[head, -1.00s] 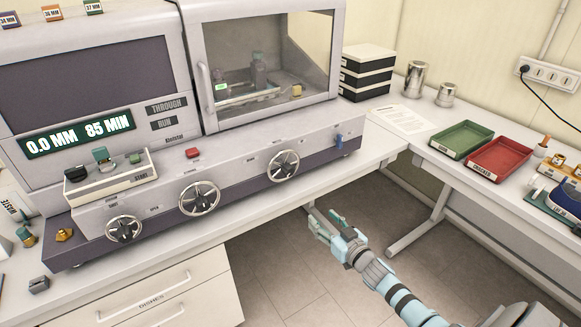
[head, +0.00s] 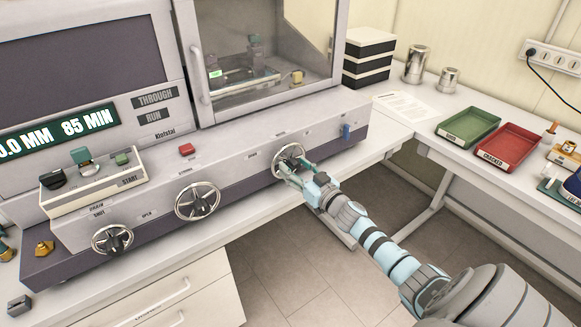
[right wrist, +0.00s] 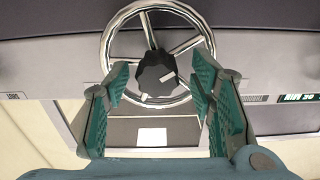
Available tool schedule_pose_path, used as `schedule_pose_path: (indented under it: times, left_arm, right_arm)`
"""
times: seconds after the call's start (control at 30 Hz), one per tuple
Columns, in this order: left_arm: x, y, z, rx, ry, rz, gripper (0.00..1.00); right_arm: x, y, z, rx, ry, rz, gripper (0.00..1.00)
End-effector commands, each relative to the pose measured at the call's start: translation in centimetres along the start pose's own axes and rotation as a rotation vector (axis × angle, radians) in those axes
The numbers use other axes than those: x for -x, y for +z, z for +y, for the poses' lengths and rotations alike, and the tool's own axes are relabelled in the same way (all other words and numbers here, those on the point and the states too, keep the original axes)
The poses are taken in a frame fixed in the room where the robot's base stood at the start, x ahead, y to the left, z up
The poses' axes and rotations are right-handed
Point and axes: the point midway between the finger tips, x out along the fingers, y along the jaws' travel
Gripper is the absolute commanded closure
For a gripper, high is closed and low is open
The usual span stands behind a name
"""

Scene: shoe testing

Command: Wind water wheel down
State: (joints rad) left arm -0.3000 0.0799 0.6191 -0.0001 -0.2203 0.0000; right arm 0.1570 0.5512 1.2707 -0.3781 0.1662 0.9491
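A silver spoked handwheel (head: 289,155) with a dark hub is on the machine's front panel, the rightmost of three such wheels. The labels near it are too small to read, so I cannot tell which wheel is the water wheel. My right gripper (head: 291,174) is at this wheel's lower side. In the right wrist view the wheel (right wrist: 155,72) lies straight ahead. The right gripper (right wrist: 165,85) is open there, its teal-padded fingers on either side of the dark hub, with a gap at each side. Whether the fingertips touch the wheel is unclear. My left gripper is out of view.
Two more handwheels, a middle one (head: 198,202) and a left one (head: 112,239), share the panel. A green tray (head: 468,127) and a red tray (head: 508,146) stand on the right bench. Open floor lies below.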

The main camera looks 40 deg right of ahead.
Motion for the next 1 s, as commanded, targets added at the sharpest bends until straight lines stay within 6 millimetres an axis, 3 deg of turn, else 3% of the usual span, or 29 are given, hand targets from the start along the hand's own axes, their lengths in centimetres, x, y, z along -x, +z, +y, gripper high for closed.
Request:
schedule_pose_path:
  times: [0.07, 0.37, 0.73, 1.0]
  left_arm:
    - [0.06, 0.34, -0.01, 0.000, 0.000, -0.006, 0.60]
    - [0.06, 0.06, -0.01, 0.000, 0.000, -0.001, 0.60]
    - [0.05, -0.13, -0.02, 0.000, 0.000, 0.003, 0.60]
    - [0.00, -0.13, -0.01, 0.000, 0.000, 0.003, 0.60]
  right_arm:
    - [0.08, -0.03, 0.09, 0.000, 0.002, -0.001, 0.50]
    - [0.03, -0.01, 0.04, 0.001, 0.001, -0.001, 0.98]
    - [-0.07, -0.02, -0.10, 0.040, -0.001, -0.001, 0.98]
    - [-0.09, -0.03, -0.13, 0.192, -0.002, 0.000, 0.98]
